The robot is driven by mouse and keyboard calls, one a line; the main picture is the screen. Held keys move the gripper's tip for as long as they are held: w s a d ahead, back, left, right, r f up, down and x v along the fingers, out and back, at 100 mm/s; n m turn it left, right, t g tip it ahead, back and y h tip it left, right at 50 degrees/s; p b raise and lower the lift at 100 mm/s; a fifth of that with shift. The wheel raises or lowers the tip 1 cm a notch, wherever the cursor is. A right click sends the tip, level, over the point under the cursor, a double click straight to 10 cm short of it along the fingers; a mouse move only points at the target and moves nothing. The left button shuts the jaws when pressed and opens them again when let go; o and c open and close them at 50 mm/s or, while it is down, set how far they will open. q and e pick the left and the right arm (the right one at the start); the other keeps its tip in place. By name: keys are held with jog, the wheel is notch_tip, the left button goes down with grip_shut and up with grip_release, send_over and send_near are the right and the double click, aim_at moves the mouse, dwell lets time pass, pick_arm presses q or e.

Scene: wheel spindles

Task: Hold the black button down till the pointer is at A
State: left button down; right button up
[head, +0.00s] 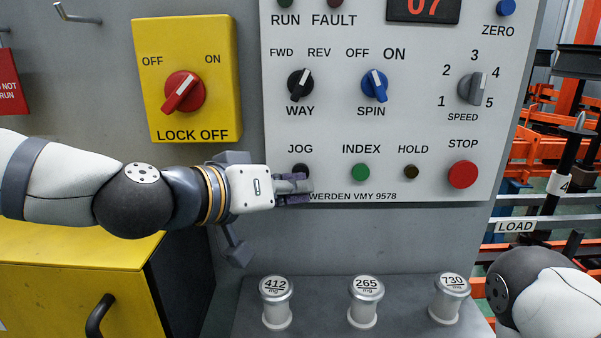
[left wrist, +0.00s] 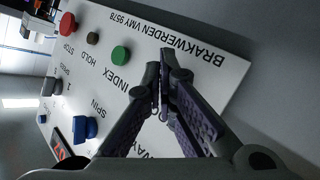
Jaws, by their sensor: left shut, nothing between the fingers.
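The black button (head: 301,169) sits under the word JOG on the light grey control panel (head: 330,130). Only its upper part shows above my left gripper. My left gripper (head: 308,187) is shut and empty, its fingertips at the lower edge of the button. I cannot tell whether they touch it or whether it is pressed. In the left wrist view the shut fingers (left wrist: 161,70) point at the panel and hide the black button. I cannot make out a pointer or a letter A in either view. My right gripper is not in view.
A green INDEX button (head: 361,172), a dark HOLD button (head: 411,172) and a red STOP button (head: 462,174) lie right of JOG. Knobs sit above. Several labelled weights (head: 276,302) stand on the ledge below. A yellow lock-off switch (head: 186,80) is at the left.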

pick_arm(q)
jog(key=shift+w, duration=0.4)
dwell(1.4)
dwell(5.7)
jog(key=shift+s+p, duration=0.3)
jog(key=shift+s, duration=0.6)
